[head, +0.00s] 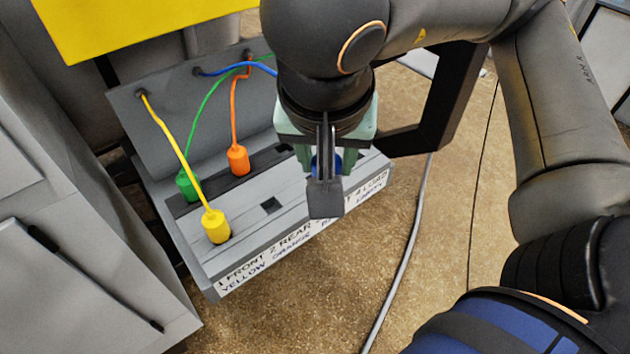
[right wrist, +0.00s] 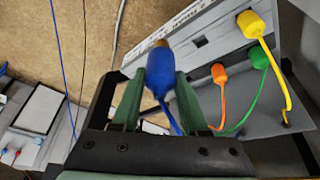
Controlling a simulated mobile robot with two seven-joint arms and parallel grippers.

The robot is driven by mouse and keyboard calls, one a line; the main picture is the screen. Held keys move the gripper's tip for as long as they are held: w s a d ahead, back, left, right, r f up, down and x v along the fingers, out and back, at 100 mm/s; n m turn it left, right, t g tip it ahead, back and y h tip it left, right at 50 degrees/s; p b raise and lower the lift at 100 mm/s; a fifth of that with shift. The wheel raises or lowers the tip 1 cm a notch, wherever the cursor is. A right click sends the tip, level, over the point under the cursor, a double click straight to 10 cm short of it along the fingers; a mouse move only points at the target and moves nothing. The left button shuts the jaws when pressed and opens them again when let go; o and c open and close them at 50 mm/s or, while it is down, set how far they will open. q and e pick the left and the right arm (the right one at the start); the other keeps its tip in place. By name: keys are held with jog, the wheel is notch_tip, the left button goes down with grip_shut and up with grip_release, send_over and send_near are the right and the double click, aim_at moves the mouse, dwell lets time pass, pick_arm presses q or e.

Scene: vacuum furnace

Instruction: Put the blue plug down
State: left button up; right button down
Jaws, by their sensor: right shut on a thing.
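The blue plug (right wrist: 160,72) is between the green fingers of my right gripper (right wrist: 156,95) in the right wrist view, with its brownish tip pointing away from the gripper. In the head view my right gripper (head: 325,175) is over the right part of the grey socket panel (head: 240,245). It hides most of the blue plug, which shows only as a small blue patch (head: 318,163). The blue cable (head: 225,70) runs from the panel's back to behind my arm. I cannot tell the plug's height above the panel. My left gripper is not in view.
A yellow plug (head: 216,227), an orange plug (head: 238,160) and a green plug (head: 186,184) sit on the panel with their cables. An empty square socket (head: 271,205) lies right of the yellow plug. A grey cable (head: 403,265) lies on the floor. A grey cabinet (head: 70,290) stands at left.

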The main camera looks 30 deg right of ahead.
jog(key=w+d+f, duration=0.2)
jog(key=w+f, duration=0.2)
jog(key=w+d+f+b, duration=0.1)
jog(key=w+d+f, duration=0.1)
jog(key=w+f, duration=0.1)
jog(key=w+d+f, duration=0.2)
jog(key=w+f, duration=0.2)
jog(key=f, duration=0.1)
jog(key=shift+w+d+f, duration=0.25)
jog(key=shift+w+f, duration=0.1)
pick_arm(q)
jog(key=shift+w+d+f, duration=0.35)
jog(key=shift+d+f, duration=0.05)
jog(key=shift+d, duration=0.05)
pick_arm(e)
jog(key=shift+f+b, duration=0.5)
jog(key=shift+b, duration=0.3)
jog(key=c, duration=0.8)
grip_release()
jog(key=shift+r, duration=0.1)
jog(key=o, duration=0.4)
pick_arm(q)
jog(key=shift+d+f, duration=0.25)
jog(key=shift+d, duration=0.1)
